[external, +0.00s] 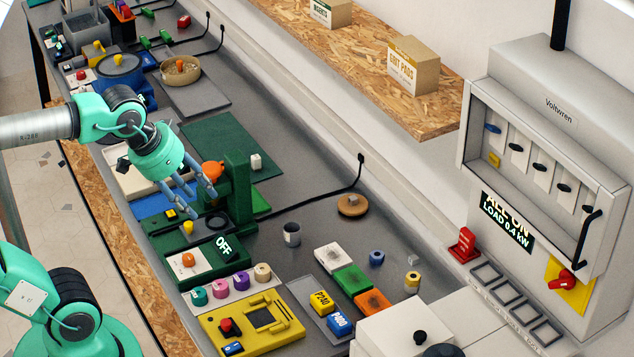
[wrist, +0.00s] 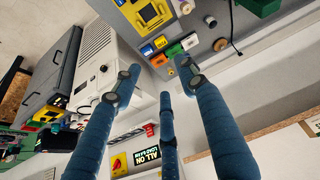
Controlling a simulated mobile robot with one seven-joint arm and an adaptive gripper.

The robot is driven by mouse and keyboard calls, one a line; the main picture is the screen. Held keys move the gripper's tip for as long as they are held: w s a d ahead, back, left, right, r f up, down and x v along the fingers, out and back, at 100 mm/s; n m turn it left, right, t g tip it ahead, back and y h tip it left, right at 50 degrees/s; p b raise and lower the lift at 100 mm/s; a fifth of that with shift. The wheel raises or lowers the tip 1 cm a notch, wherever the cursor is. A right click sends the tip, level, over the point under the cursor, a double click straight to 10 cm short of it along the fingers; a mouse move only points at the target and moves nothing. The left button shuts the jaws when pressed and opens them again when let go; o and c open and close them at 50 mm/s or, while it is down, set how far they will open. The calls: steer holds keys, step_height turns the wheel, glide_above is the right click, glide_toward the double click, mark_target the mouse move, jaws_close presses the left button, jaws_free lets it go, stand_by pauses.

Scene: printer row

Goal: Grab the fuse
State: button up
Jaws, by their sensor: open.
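No part is plainly labelled as a fuse, and I cannot tell which one it is. Small candidates on the grey bench are a yellow ringed cylinder (external: 413,281) and a blue cylinder (external: 376,258), right of the coloured blocks. A yellow piece (external: 494,160) also sits in the breaker cabinet (external: 560,150) below the blue lever. My gripper (external: 197,202) is open and empty in the external view, above the bench by the green press, well left of these parts. In the wrist view its blue fingers (wrist: 158,85) are spread, with nothing between them.
The green press (external: 238,190) stands close right of my gripper. A yellow device (external: 250,322) and a grey cup (external: 291,234) are on the bench. A chipboard shelf (external: 375,60) with boxes runs along the wall. The bench between the cup and the cork disc (external: 352,205) is clear.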

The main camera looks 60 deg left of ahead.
steer(key=w+a+r+n+g+p, duration=0.1)
steer(key=w+a+r+n, duration=0.1)
steer(key=w+a+n, duration=0.75)
steer(key=w+a+r+n+g+p, duration=0.1)
steer(key=w+a+r+n, duration=0.15)
steer(key=w+a, duration=0.85)
steer(key=n+g+p, duration=0.3)
steer(key=n+p, duration=0.1)
steer(key=n, duration=1.7)
glide_above(258, 156)
step_height(258, 156, down, 35)
steer(key=shift+a, duration=0.15)
steer(key=shift+f+b, duration=0.15)
steer(key=shift+b, duration=0.15)
steer(key=shift+f, duration=4.25)
